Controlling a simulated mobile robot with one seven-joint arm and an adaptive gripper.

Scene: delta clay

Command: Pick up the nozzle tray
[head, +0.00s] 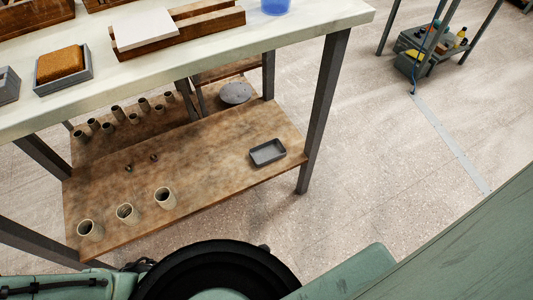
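A small dark grey rectangular tray (267,152) with raised walls lies on the lower wooden shelf of the table, near its right end. It looks empty and fits the nozzle tray best. Two other grey trays are on the tabletop at the left: one holds a brown sponge-like block (60,64), and the other (8,86) is cut off by the left edge. My gripper is not in view; only green and black parts of my own body show along the bottom and right.
Table legs (325,110) and the tabletop edge frame the shelf. The floor to the right is open. A cart (425,50) with a toolbox stands farther back.

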